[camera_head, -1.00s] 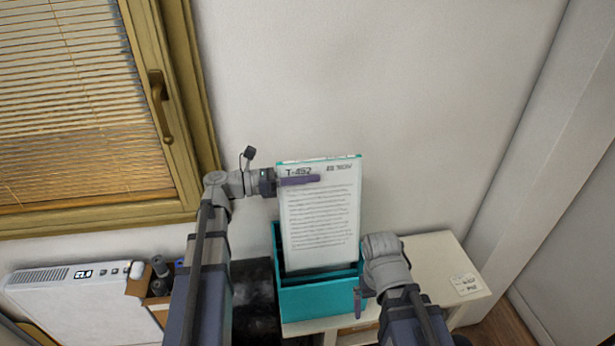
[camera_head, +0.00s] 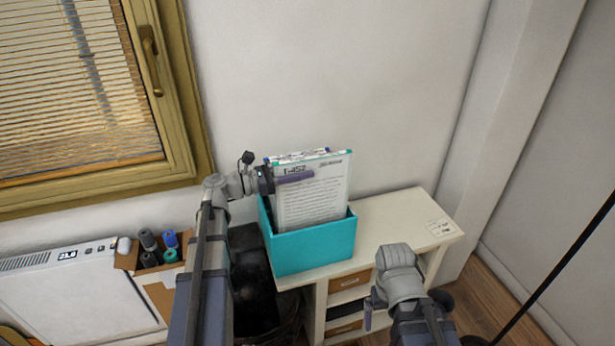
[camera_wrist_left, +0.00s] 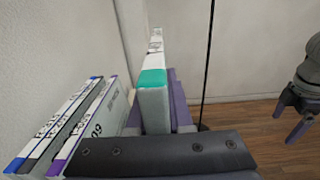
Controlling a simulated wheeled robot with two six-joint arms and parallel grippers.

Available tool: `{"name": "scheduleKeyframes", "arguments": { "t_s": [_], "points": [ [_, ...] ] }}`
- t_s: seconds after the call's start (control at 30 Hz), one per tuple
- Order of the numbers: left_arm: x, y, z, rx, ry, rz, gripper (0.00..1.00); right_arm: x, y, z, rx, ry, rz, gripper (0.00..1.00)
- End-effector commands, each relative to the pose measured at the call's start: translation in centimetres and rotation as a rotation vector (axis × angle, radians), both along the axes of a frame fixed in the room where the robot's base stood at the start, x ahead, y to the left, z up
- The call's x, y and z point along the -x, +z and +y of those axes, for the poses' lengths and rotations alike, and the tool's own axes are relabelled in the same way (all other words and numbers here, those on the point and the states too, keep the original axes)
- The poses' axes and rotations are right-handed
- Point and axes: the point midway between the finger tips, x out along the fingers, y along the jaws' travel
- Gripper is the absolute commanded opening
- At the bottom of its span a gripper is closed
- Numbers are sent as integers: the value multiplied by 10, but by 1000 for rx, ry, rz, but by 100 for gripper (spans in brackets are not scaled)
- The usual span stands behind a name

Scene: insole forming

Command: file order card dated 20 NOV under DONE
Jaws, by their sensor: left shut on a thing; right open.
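An order card (camera_head: 312,203) with a white printed face and green-edged top stands nearly upright at the teal box (camera_head: 314,249). Its lower part is hidden behind the box's front wall. The heading looks like T-452; the date is too blurred to read. My left gripper (camera_head: 294,176) is shut on the card's upper left; the left wrist view shows the card's green corner (camera_wrist_left: 153,79) between its fingers. Other cards (camera_head: 300,156) show behind it; the left wrist view shows their blue and purple-marked edges (camera_wrist_left: 72,125). No DONE label is legible. My right gripper (camera_head: 370,311) is open and empty, right of the box.
The box stands on a cream desk (camera_head: 400,215) with drawers, against the wall. The desktop right of the box is clear.

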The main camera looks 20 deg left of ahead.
Motion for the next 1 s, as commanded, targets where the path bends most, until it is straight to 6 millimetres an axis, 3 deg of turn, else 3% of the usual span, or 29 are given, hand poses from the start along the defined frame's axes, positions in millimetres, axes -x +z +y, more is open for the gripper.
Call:
{"name": "scheduleKeyframes", "arguments": {
  "t_s": [0.57, 1.0],
  "points": [
    [0, -14, 1, -2, 3, -5, 0, 0, -14, 0, 0, 0, 0, 100],
    [0, -56, 1, -3, 4, -4, 0, 0, -56, 0, 0, 0, 0, 100]
  ]
}}
